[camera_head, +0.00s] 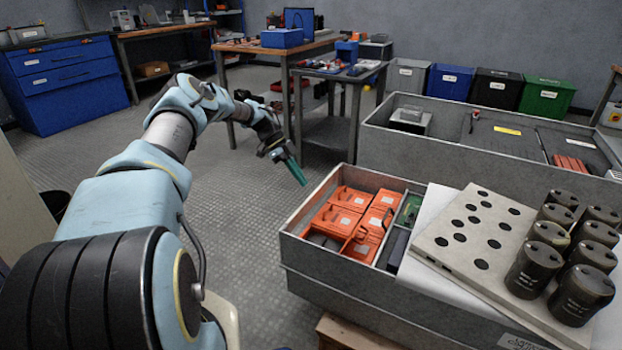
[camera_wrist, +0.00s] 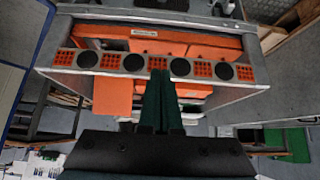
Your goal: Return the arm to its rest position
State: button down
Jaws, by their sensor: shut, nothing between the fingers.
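My arm (camera_head: 165,140) reaches out from the lower left in the head view and bends down at its far end. My gripper (camera_head: 295,170) has green fingers and hangs in the air just left of the grey crate with orange cases. Its fingers are together and hold nothing. In the wrist view my gripper (camera_wrist: 160,78) shows at the bottom middle, fingers side by side, in front of a panel with black discs and orange grids (camera_wrist: 133,62).
A grey crate (camera_head: 335,275) holds orange cases (camera_head: 350,198). A board (camera_head: 450,262) with black holes and several dark capacitors (camera_head: 533,268) lies at its right. A small table (camera_head: 340,130) and a workbench (camera_head: 280,50) stand behind. The floor (camera_head: 235,190) left of the crate is clear.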

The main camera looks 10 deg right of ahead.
jog(key=s+a+r+n+t+y, duration=0.35)
jog(key=s+a+r+n, duration=0.35)
jog(key=s+r+n, duration=0.4)
jog(key=s+a+r+n+t+y, duration=0.15)
jog(key=s+a+r+n, duration=0.25)
jog(key=s+a+n, duration=0.4)
jog(key=s+a+r+n+t+y, duration=0.1)
jog(key=s+a+r+n+t, duration=0.1)
jog(key=s+a+r+n, duration=0.55)
notch_tip(320, 180, up, 25)
jog(key=s+a+m+p, duration=0.1)
jog(key=s+a+p, duration=0.1)
jog(key=p, duration=2.6)
jog(key=shift+s, duration=0.4)
jog(key=shift+r, duration=0.1)
